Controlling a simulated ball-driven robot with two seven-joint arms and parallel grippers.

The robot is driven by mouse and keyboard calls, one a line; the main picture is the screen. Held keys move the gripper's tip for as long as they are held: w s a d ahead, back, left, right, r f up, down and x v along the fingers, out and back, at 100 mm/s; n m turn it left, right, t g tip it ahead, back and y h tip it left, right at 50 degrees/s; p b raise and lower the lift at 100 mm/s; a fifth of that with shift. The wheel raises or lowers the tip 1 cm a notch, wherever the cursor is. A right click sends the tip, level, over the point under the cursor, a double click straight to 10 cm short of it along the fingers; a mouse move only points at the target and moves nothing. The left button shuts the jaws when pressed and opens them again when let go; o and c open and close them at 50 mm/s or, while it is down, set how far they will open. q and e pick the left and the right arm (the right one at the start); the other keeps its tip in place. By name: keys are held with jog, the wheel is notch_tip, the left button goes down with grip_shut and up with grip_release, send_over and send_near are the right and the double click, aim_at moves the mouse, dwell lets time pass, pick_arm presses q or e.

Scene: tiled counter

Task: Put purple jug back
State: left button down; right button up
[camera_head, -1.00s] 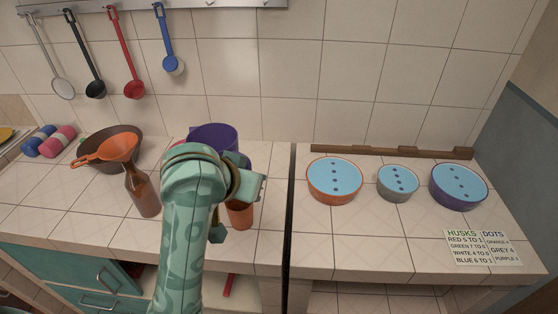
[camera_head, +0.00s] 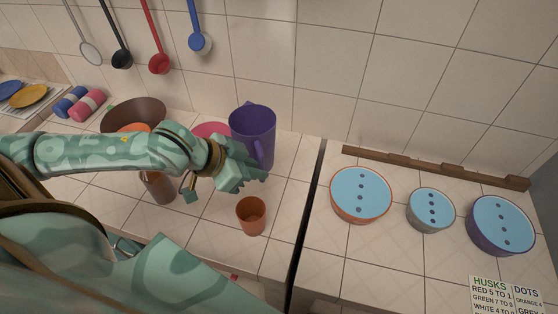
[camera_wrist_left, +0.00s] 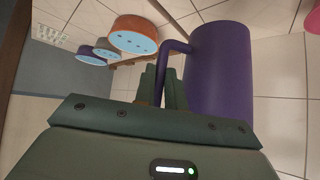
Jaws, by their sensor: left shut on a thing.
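The purple jug (camera_head: 258,122) is upright in the head view, near the back of the left counter. My left gripper (camera_head: 252,178) is shut on its handle, which faces me. In the left wrist view the jug (camera_wrist_left: 222,75) fills the upper right, and its handle (camera_wrist_left: 170,62) runs down between my left fingers (camera_wrist_left: 163,88). The jug's base is partly hidden by my gripper, so I cannot tell whether it touches the counter. My right gripper is not in view.
An orange cup (camera_head: 251,216) stands in front of the jug. A pink thing (camera_head: 209,130) lies just left of it, and a brown bottle (camera_head: 160,188) stands farther left. Beyond a gap, orange, grey and purple containers with blue tops (camera_head: 361,190) (camera_head: 431,207) (camera_head: 502,222) stand on the right counter.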

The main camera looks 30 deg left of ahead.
aim_at(273, 161)
pick_arm(q)
jog(key=shift+m+g+h, duration=0.4)
jog(key=shift+m+h, duration=0.1)
jog(key=shift+m, duration=0.2)
jog(key=w+f+b, duration=0.1)
jog(key=w+f, duration=0.2)
jog(key=w+f+b, duration=0.1)
jog(key=w+f, duration=0.2)
jog(key=w+f+b, duration=0.2)
jog(key=w+f, duration=0.1)
jog(key=w, duration=0.1)
jog(key=shift+a, duration=0.3)
jog(key=f, duration=0.2)
jog(key=f+b, duration=0.1)
jog(key=f, duration=0.1)
jog(key=shift+w, duration=0.4)
jog(key=c, duration=1.9)
grip_release()
jog(key=shift+f, duration=0.1)
jog(key=o, duration=0.4)
